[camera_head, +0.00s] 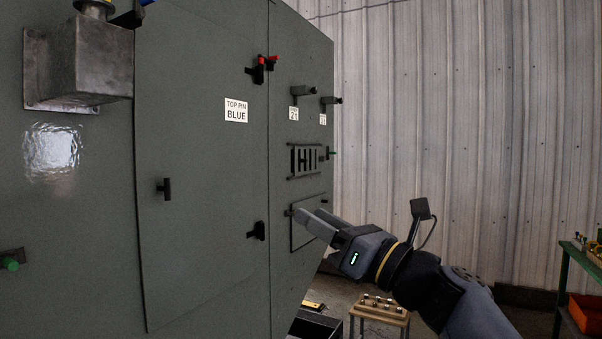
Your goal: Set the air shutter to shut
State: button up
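The air shutter (305,160) looks to be the slotted black vent on the right part of the grey cabinet front. Pale upright bars show between its dark slots, and how far it is open is hard to tell. A small green-tipped lever (331,153) sticks out at its right end. My gripper (308,213) is below the vent, in front of a framed lower panel (304,238). Its two grey fingers look apart, with nothing seen between them. The fingertips hide part of that panel; contact cannot be told.
Black handles (301,91) with number labels sit above the vent. The cabinet door (205,215) has black latches and a "TOP PIN BLUE" label (236,110). A metal box (92,60) juts out at upper left. A small wooden table (380,310) stands below my arm.

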aim_at(302, 160)
jog(key=i+l, duration=0.15)
jog(key=i, duration=0.4)
jog(key=i+l, duration=0.2)
jog(key=i, duration=0.3)
jog(key=i+l+u, duration=0.1)
jog(key=i, duration=0.45)
jog(key=i+l, duration=0.25)
jog(key=i, duration=0.3)
jog(key=i+l, duration=0.2)
jog(key=i, duration=0.35)
jog(key=i+l+u, duration=0.1)
jog(key=i, duration=0.4)
jog(key=l, duration=0.1)
